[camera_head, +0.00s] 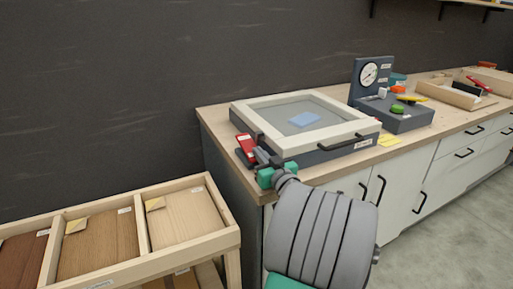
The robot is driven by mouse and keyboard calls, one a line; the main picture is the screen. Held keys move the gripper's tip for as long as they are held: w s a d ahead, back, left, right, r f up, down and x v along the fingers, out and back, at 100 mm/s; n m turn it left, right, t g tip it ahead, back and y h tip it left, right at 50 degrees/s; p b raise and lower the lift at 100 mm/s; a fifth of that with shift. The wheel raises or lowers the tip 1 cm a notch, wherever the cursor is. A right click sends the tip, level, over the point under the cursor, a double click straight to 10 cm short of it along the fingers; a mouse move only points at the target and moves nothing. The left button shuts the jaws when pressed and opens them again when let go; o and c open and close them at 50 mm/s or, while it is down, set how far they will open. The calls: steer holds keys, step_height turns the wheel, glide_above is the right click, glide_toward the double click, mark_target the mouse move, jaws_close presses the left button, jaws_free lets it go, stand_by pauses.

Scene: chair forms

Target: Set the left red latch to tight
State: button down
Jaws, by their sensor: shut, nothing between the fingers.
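The left red latch (247,145) sits at the left end of a grey box frame with a pale lid frame (345,134), on the wooden counter. It looks tilted, with a dark base under it. My gripper (259,156) is shut and empty, just right of the latch and close to it. I cannot tell if they touch. My arm hides the front left corner of the box frame. A blue piece (304,119) lies on the grey panel inside the lid frame. The lid has a black handle (343,144).
A gauge unit (369,76) with a green knob (397,109) stands right of the frame. Yellow notes (388,140) and a wooden tray (449,94) lie on the counter. A wooden rack (145,240) of boards stands at lower left. Cabinet doors are below the counter.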

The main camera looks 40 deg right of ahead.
step_height(320, 180, up, 5)
steer(key=p, duration=0.2)
steer(key=v, duration=1)
steer(key=shift+s+f+b, duration=0.1)
steer(key=shift+f+b, duration=0.2)
steer(key=shift+b, duration=0.1)
steer(key=shift+s+a, duration=0.2)
steer(key=shift+s, duration=0.15)
